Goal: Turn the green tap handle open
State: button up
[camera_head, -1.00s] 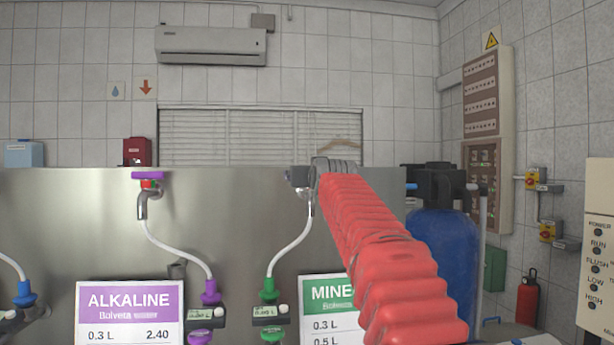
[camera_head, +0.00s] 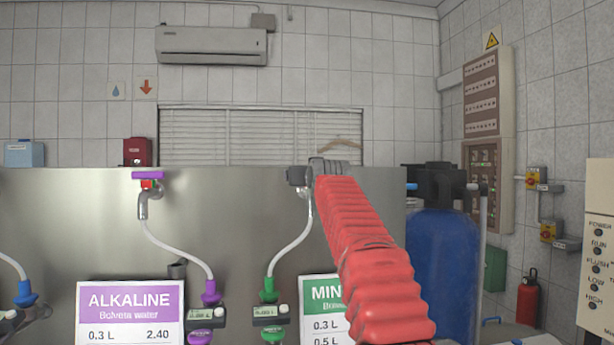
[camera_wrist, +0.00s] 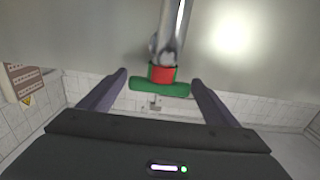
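The green tap handle (camera_wrist: 160,88) is a flat bar with a red collar (camera_wrist: 162,73) on a metal tap (camera_wrist: 172,30), seen upside down in the wrist view. It lies crosswise between the two fingers of my gripper (camera_wrist: 159,80), near their tips. The fingers are apart, with a small gap visible at each end of the handle. In the head view my gripper (camera_head: 298,176) is at the steel panel's top edge and hides the green handle. A white hose (camera_head: 296,240) runs down from this tap to a green fitting (camera_head: 268,290).
The steel panel (camera_head: 90,220) carries a tap with a purple handle (camera_head: 147,175) to the left. The alkaline price sign (camera_head: 130,310) and the partly covered mineral sign (camera_head: 318,310) stand in front. A blue tank (camera_head: 445,255) stands right of my arm.

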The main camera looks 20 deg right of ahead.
jog(key=c, duration=0.9)
jog(key=shift+a, duration=0.1)
jog(key=shift+w+f+m+h, duration=0.15)
jog(key=shift+f+m+h, duration=0.2)
jog(key=shift+h, duration=0.25)
jog(key=shift+m+g+h, duration=0.6)
jog(key=shift+m+h, duration=0.25)
jog(key=shift+h, duration=0.35)
jog(key=shift+r+m+g+h, duration=0.1)
jog(key=shift+m+g+h, duration=0.5)
jog(key=shift+m+h, duration=0.5)
jog(key=shift+w+r+m+g+h, duration=0.1)
jog(key=shift+r+m+g+h, duration=0.25)
jog(key=shift+h, duration=0.45)
jog(key=shift+f+m+g+h, duration=0.3)
jog(key=shift+m+g+h, duration=0.05)
jog(key=shift+g+h, duration=0.15)
